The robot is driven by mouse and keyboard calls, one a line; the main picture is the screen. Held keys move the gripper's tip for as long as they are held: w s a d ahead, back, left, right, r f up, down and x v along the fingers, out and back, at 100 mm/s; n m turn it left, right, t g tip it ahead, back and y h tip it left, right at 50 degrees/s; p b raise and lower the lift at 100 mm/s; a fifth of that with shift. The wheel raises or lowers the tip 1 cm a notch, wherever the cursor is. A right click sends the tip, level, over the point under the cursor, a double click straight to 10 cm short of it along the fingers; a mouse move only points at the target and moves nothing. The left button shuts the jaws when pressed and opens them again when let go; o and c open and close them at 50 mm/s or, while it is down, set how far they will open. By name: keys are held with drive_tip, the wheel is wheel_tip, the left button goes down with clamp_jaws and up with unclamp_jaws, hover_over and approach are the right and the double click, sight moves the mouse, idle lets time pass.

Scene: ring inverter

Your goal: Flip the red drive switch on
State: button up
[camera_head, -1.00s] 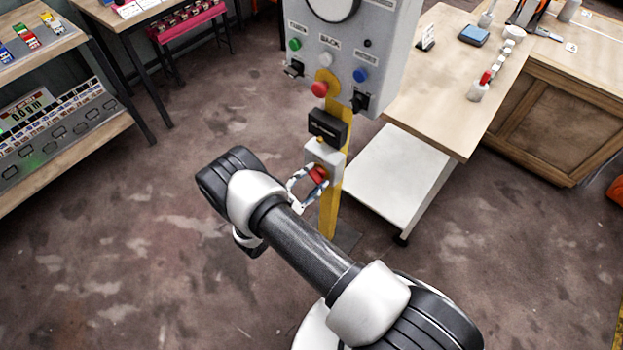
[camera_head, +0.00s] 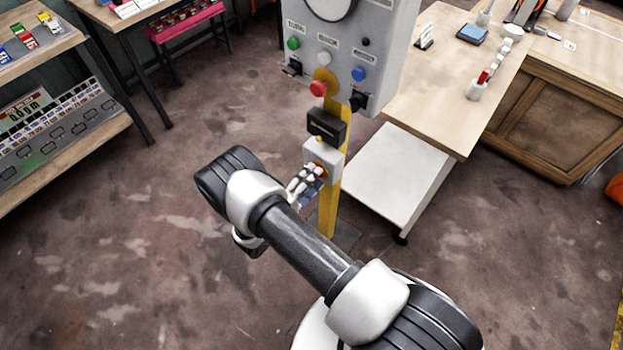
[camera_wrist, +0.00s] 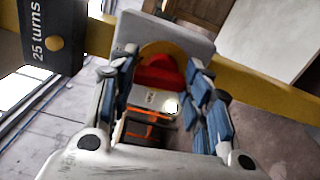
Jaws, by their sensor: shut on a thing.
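The red drive switch (camera_wrist: 158,74) sits on a yellow round plate on the front of a light grey box (camera_head: 322,154). The box is mounted on a yellow post (camera_head: 329,212), below a grey control panel. In the wrist view my gripper (camera_wrist: 161,64) has one blue-padded finger on each side of the switch and is shut on it. A pale label or plate lies just below the red part, between the fingers. In the head view my gripper (camera_head: 307,182) hides nearly all of the switch. The switch's exact position is hard to tell.
A black box (camera_wrist: 52,38) marked "25 turns" is on the post beside the switch box. The grey control panel (camera_head: 330,45) above carries coloured buttons, including a red one. A wooden table with a white lower shelf (camera_head: 395,180) stands close on the right. The floor on the left is clear.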

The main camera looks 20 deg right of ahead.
drive_tip(key=shift+m, duration=0.5)
drive_tip(key=o, duration=1.1)
drive_tip(key=shift+c, duration=0.2)
drive_tip(key=v, duration=1.2)
